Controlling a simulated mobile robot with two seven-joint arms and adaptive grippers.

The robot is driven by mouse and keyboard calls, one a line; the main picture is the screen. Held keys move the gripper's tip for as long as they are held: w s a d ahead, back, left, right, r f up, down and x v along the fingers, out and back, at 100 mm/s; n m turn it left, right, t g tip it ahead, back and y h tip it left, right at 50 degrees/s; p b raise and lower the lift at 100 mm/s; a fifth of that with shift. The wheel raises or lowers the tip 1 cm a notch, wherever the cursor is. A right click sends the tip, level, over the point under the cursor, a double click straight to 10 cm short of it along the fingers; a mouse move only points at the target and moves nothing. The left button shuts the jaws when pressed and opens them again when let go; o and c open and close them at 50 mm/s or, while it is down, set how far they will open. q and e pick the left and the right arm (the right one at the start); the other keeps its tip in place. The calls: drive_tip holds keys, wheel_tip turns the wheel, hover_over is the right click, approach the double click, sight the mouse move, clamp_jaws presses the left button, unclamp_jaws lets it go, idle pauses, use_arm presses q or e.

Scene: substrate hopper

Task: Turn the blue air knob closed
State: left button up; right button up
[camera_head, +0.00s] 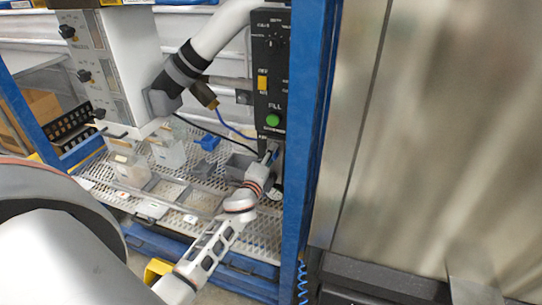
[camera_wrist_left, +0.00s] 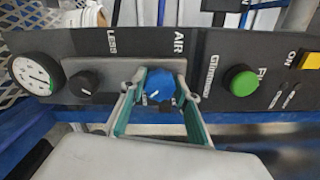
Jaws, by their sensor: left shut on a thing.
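The blue air knob (camera_wrist_left: 160,84) sits on the dark control panel (camera_wrist_left: 214,45), beside the word AIR, in the left wrist view. A small white mark shows on its face. My left gripper (camera_wrist_left: 160,98) has one finger on each side of the knob and is shut on it. In the head view my left gripper (camera_head: 267,158) reaches the lower end of the upright panel (camera_head: 270,55). There the knob is mostly hidden by the gripper. My right gripper is in neither view.
A green fill button (camera_wrist_left: 243,82) and a yellow switch (camera_wrist_left: 309,61) are right of the knob in the wrist view. A black knob (camera_wrist_left: 83,83) and a round gauge (camera_wrist_left: 36,74) are left. A blue post (camera_head: 309,120) stands close beside the panel.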

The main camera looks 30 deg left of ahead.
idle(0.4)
use_arm(q)
drive_tip(key=o, duration=1.1)
drive_tip(key=shift+s, duration=0.1)
drive_tip(key=v, duration=1.2)
